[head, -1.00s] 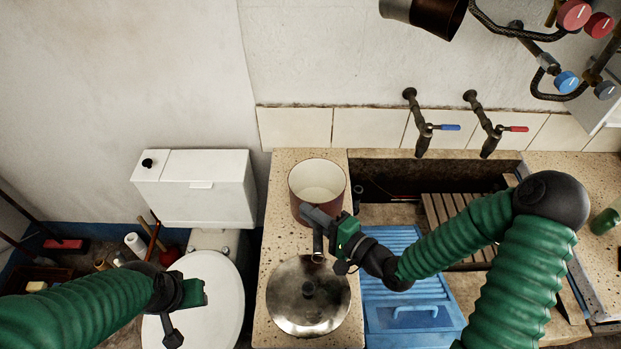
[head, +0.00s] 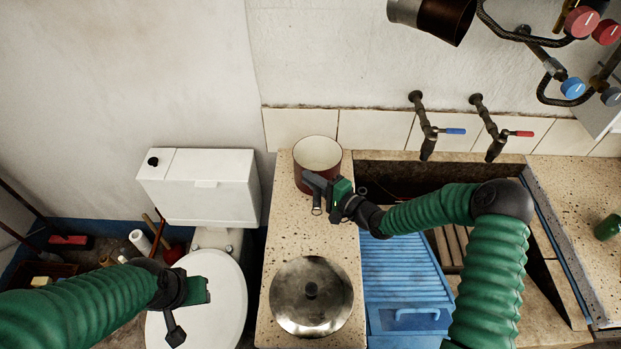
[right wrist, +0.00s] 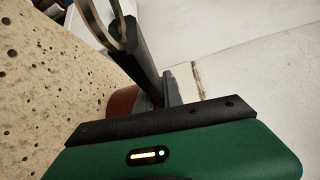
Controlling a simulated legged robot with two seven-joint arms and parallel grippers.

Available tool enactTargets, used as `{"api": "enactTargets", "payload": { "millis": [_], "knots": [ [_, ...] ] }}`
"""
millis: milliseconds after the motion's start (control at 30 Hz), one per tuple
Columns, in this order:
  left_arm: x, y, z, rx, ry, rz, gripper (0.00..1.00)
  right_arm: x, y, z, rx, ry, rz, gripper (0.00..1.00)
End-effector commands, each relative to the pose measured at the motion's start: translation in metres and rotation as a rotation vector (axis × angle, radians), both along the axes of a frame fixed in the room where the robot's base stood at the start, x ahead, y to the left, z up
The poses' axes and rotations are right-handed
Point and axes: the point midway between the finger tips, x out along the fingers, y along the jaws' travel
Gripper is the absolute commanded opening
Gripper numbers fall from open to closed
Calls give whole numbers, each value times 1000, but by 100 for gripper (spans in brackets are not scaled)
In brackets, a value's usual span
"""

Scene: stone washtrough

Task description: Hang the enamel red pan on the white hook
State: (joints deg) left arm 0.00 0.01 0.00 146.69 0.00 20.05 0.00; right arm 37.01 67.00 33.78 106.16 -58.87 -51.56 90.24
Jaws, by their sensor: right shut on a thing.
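The enamel red pan (head: 305,183), red-brown outside and cream inside, is upright at the back of the speckled stone counter, near the tiles. I cannot tell whether its base touches the stone. My right gripper (head: 320,192) is at its front right side, shut on the pan, seemingly at its handle; the hold is mostly hidden. In the right wrist view, a strip of the red side (right wrist: 122,104) shows behind the fingers, and a pale curved metal loop (right wrist: 118,22) is at the top. My left gripper (head: 190,312) is over the toilet, away from the pan. I see no white hook.
A metal lid (head: 296,300) lies on the counter in front. The sunken trough with a blue washboard (head: 400,270) is to the right. Two taps (head: 428,140) stick out from the wall behind it. A toilet cistern (head: 205,185) stands left; the wall above is bare.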

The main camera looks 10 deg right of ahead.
Motion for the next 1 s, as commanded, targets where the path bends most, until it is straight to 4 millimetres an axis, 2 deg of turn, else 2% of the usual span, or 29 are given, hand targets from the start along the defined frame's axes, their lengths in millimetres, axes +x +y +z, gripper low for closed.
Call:
{"api": "enactTargets", "payload": {
  "millis": [367, 400, 533, 867, 1000],
  "knots": [
    [0, 0, -2, 0, 0, 0, 36, 0, 0, -3, -1, -8, 0, 0],
    [0, 0, -1, 0, 0, 0, 36, 0, 0, -3, -2, -4, 0, 16],
    [0, 0, -1, 0, 0, 0, 36, 0, 0, -3, -1, -3, 0, 33],
    [0, 0, -5, 0, -1, 0, 36, 0, 0, -6, -1, -3, 0, 33],
    [0, 0, -5, 0, 0, 0, 36, -15, -14, -3, -2, -2, -3, 33]
  ]
}}
